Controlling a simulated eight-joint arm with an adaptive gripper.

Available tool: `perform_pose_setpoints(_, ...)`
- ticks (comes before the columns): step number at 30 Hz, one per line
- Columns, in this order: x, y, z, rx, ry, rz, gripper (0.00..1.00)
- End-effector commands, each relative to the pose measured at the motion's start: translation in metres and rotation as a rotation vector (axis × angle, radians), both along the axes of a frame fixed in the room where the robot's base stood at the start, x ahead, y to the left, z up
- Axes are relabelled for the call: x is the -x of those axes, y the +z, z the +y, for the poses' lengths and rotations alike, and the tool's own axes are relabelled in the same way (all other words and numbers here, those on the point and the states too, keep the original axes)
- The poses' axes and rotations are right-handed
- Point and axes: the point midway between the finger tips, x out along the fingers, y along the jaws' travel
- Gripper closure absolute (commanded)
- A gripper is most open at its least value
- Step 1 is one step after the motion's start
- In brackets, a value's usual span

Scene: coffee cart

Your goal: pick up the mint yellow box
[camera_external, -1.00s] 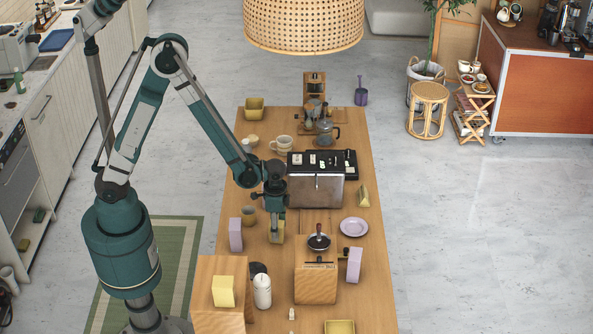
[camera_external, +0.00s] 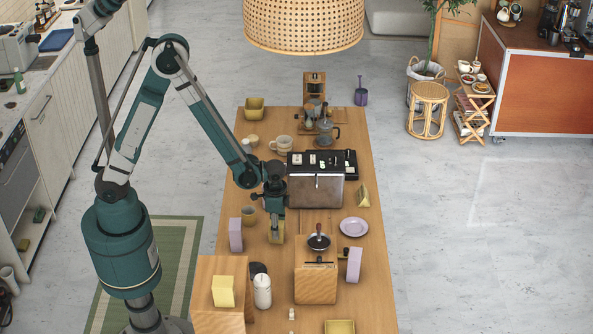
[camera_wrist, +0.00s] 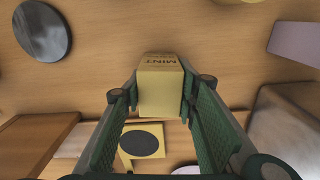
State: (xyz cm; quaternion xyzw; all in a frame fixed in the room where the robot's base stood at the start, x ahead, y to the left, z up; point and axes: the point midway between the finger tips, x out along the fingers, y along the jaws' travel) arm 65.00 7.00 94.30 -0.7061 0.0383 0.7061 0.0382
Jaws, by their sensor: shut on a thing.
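The mint yellow box (camera_wrist: 160,95) sits between my fingers in the wrist view, with the word MINT printed on its upper face. In the external view its lower part (camera_external: 276,239) shows under my gripper (camera_external: 277,222), over the left half of the wooden table. My gripper (camera_wrist: 160,100) is shut on the box, with a green pad against each side. I cannot tell whether the box touches the table.
A lilac box (camera_external: 235,234) stands left of my gripper. A dark machine (camera_external: 316,190) stands behind, and a lilac plate (camera_external: 354,227) lies at right. A white candle (camera_external: 262,291) stands in front.

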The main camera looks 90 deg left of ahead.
Motion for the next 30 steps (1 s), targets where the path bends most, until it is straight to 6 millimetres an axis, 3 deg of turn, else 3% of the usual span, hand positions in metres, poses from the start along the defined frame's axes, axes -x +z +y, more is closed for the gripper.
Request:
perform_pose_setpoints(17, 0.000, 0.011, 0.000, 0.000, 0.000, 0.000, 0.82)
perform_pose_setpoints(30, 0.001, 0.056, 0.000, 0.000, 0.000, 0.000, 0.82)
